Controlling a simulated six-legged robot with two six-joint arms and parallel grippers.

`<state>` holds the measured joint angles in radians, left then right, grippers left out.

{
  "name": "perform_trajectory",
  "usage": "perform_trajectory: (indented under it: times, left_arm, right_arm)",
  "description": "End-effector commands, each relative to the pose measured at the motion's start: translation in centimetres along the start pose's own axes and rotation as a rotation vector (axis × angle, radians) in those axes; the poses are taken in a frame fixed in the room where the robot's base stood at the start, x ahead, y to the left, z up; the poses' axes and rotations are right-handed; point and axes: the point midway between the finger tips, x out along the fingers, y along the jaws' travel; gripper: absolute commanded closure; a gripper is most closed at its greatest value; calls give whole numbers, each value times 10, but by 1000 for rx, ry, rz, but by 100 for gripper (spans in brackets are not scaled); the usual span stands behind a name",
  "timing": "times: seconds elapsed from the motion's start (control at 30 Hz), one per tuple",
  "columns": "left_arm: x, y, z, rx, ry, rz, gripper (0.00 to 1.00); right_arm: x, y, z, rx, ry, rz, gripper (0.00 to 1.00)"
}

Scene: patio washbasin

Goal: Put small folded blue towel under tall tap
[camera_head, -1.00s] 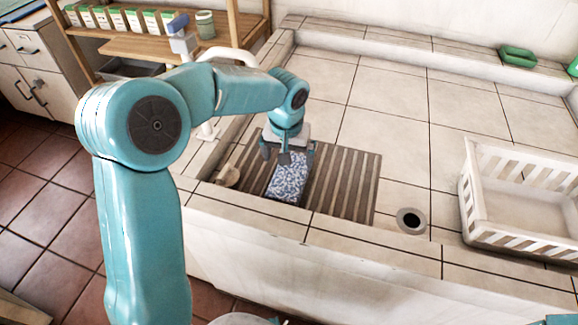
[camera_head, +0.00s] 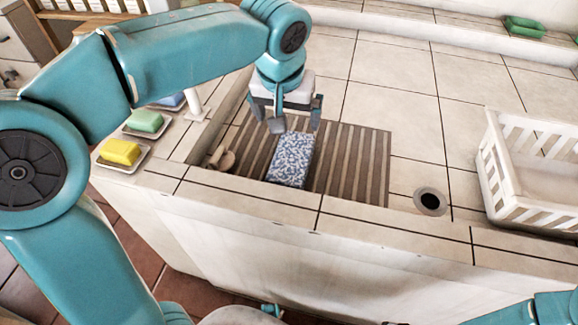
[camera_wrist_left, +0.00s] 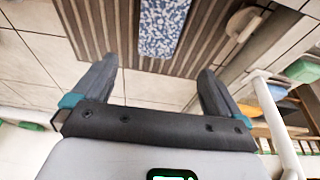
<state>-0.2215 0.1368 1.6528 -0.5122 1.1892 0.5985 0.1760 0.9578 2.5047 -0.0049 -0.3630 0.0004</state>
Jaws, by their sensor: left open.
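The small folded blue towel (camera_head: 291,160), speckled blue and white, lies on a brown slatted mat (camera_head: 355,165) in the basin; it also shows in the wrist view (camera_wrist_left: 163,25). My left gripper (camera_head: 297,121) is open and empty, just above the towel's far end. Its fingers (camera_wrist_left: 155,82) are spread wide, with the towel beyond their tips. A white upright post (camera_head: 195,104), seemingly the tall tap's lower part, stands left of the mat; my arm hides what is above it. A white pipe shows in the wrist view (camera_wrist_left: 276,120). My right gripper is not in view.
A yellow soap (camera_head: 120,152) and a green soap (camera_head: 145,120) sit on dishes at left. A small beige item (camera_head: 222,158) is at the mat's left edge. A drain hole (camera_head: 430,201) and a white slatted crate (camera_head: 497,180) are to the right.

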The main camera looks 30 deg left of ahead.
Motion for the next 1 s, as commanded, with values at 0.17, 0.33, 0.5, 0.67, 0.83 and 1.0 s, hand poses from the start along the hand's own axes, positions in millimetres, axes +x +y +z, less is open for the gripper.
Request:
perform_trajectory:
  times: [0.17,0.33,0.5,0.67,0.83,1.0]
  left_arm:
    - [29,5,4,7,-3,0,0]
    - [71,5,5,7,-4,-1,0]
    - [101,5,4,7,-1,1,0]
    - [112,4,3,6,1,2,0]
    - [136,1,12,7,-2,1,0]
    - [159,0,14,6,-1,2,0]
  right_arm:
    - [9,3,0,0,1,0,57]
    - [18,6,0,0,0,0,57]
    - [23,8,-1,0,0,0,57]
    - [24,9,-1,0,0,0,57]
    - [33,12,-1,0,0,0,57]
    - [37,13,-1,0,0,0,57]
